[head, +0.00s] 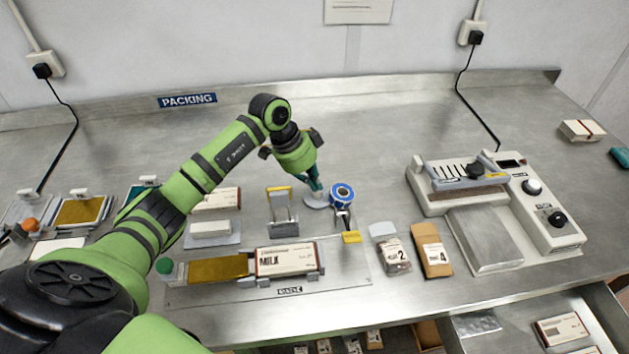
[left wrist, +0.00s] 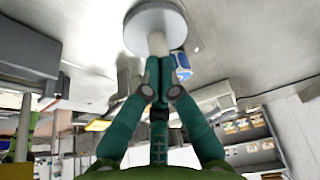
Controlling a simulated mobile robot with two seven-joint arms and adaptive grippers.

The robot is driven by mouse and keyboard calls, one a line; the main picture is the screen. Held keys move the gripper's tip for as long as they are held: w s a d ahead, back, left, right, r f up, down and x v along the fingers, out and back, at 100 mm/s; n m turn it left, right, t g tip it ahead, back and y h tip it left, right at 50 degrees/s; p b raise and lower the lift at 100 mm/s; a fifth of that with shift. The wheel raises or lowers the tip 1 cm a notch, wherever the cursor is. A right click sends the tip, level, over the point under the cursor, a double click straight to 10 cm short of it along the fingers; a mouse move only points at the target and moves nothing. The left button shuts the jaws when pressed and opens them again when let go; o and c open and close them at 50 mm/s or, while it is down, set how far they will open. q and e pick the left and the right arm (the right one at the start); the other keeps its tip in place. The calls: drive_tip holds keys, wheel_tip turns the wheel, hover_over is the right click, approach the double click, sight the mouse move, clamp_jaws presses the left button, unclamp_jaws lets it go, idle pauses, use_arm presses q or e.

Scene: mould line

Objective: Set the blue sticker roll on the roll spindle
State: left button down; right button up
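The blue sticker roll (head: 342,193), with a white core, is just right of my left gripper (head: 315,188) in the head view. The roll also shows partly behind a finger in the left wrist view (left wrist: 181,66). A white round base (head: 314,204) with an upright white post (left wrist: 157,44) is under my left gripper; it looks like the roll spindle. The left fingertips are close together on the post, with the roll beside them and not between them. What is directly under the roll is hard to make out. My right gripper is not in view.
A yellow-tipped tool (head: 350,236) lies below the roll. A metal stand (head: 282,212) with a yellow handle is on the left, and a MILK box (head: 287,260) in front. Pouches (head: 393,254) and a sealing machine (head: 490,210) are on the right.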

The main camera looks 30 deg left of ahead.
use_arm(q)
drive_tip(key=shift+s+a+f, duration=0.5)
drive_tip(key=shift+a, duration=0.1)
drive_tip(key=shift+a+g, duration=0.2)
drive_tip(key=shift+g, duration=0.1)
drive_tip(key=shift+a+r+m, duration=0.2)
drive_tip(key=shift+a+m, duration=0.2)
drive_tip(key=shift+a+r, duration=0.1)
drive_tip(key=shift+r, duration=0.05)
drive_tip(key=shift+s+a+r+m, duration=0.15)
drive_tip(key=shift+a+m, duration=0.15)
drive_tip(key=shift+a, duration=0.15)
drive_tip(key=shift+s+a+r+m, duration=0.1)
drive_tip(key=shift+s+a+m, duration=0.05)
drive_tip(key=shift+a+m, duration=0.2)
drive_tip(key=shift+s+a+r+m+g+b, duration=0.15)
drive_tip(key=shift+s+a+m, duration=0.1)
drive_tip(key=shift+a, duration=0.3)
drive_tip(key=shift+s+a+m+g+b, duration=0.1)
drive_tip(key=shift+s+a+m, duration=0.15)
drive_tip(key=shift+a, duration=0.35)
drive_tip(key=shift+s+a+r+m+g+b, duration=0.15)
drive_tip(key=shift+a+m, duration=0.1)
drive_tip(key=shift+a, duration=0.3)
idle(0.5)
